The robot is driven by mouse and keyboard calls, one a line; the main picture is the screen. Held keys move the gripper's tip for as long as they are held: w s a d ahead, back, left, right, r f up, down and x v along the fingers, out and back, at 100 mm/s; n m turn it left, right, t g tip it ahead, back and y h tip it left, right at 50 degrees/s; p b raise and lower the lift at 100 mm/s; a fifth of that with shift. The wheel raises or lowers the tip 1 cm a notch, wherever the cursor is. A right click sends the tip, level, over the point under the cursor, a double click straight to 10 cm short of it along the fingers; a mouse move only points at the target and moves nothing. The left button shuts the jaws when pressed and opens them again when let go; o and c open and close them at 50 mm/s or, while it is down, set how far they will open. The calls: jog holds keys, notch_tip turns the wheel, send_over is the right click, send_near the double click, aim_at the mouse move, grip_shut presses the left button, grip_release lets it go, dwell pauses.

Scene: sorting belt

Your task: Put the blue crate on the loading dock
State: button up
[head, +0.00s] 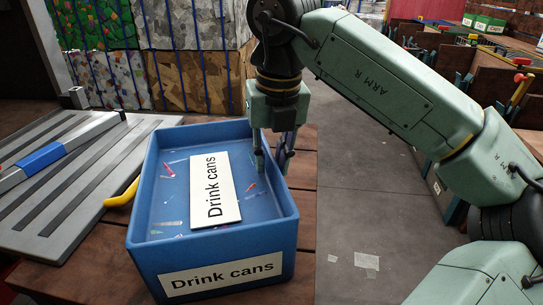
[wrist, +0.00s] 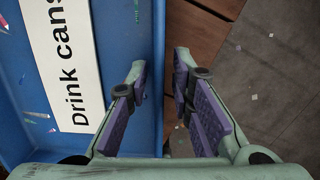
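The blue crate (head: 215,262) stands upright on a brown wooden surface (head: 85,270) in the head view. It has "Drink cans" on its front and on a white sign (head: 217,190) inside. Small coloured scraps lie on its floor. My gripper (head: 272,172) points down at the crate's right wall. In the wrist view the crate's right rim (wrist: 158,25) runs between the two fingers, one inside the crate and one outside. The fingers are apart, with a gap beside the rim. I cannot make out which place is the loading dock.
A grey ribbed board with a blue-and-silver bar (head: 70,150) lies to the left. A yellow curved thing (head: 122,194) touches or nearly touches the crate's left side. Caged bales (head: 190,80) stand behind. Open grey floor (head: 365,220) lies to the right, with brown bins beyond.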

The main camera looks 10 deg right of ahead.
jog(key=shift+o, duration=0.3)
jog(key=shift+r, duration=0.1)
notch_tip(320, 180, up, 12)
jog(key=s+p, duration=0.1)
jog(key=p, duration=0.2)
jog(key=shift+s+d, duration=0.25)
jog(key=shift+s, duration=0.15)
